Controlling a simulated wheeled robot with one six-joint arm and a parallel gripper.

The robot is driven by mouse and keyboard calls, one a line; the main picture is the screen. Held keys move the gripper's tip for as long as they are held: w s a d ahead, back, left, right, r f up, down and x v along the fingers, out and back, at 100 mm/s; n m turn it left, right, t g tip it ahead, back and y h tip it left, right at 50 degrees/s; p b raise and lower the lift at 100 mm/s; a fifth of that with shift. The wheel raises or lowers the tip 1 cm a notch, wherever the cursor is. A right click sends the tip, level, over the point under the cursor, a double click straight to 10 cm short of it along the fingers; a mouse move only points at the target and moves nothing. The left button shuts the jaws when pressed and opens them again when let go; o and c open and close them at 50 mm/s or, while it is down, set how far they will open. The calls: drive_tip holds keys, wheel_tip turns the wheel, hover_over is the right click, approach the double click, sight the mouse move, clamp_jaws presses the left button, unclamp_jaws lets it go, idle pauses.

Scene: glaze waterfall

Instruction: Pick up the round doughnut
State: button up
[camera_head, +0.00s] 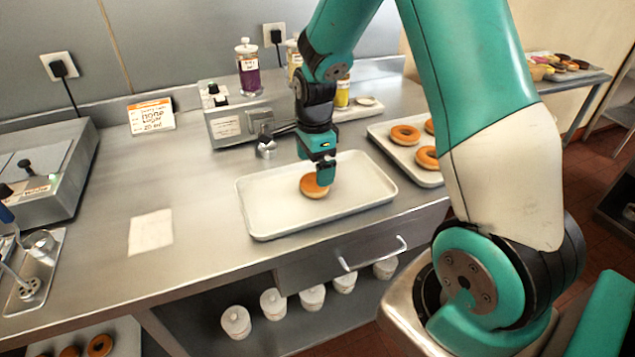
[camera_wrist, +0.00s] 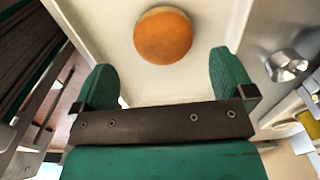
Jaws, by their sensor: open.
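The round doughnut (camera_head: 313,188) is golden brown with no hole showing. It lies in a white rectangular tray (camera_head: 270,215) on the steel counter. My gripper (camera_head: 324,180) is over the tray at the doughnut, covering part of its upper right in the head view. In the wrist view the doughnut (camera_wrist: 163,36) shows whole, beyond the two teal fingertips (camera_wrist: 160,72) and between their lines. The fingers are spread apart with nothing between them. Whether a finger touches the doughnut, I cannot tell from the head view.
A second tray (camera_head: 384,138) with several ring doughnuts stands to the right. A grey dispenser (camera_head: 238,124) with a metal nozzle (camera_head: 266,149) stands behind the white tray. A paper sheet (camera_head: 151,231) lies on the left, with bare counter around it.

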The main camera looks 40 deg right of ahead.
sight(314, 180)
drive_tip(key=shift+w+a+f+p, duration=0.1)
drive_tip(key=shift+f+p, duration=0.25)
drive_tip(key=shift+f, duration=1)
drive_tip(key=shift+a+f+p, duration=0.1)
drive_tip(key=shift+f+p, duration=0.2)
drive_tip(key=shift+f, duration=1.05)
drive_tip(key=c, duration=0.9)
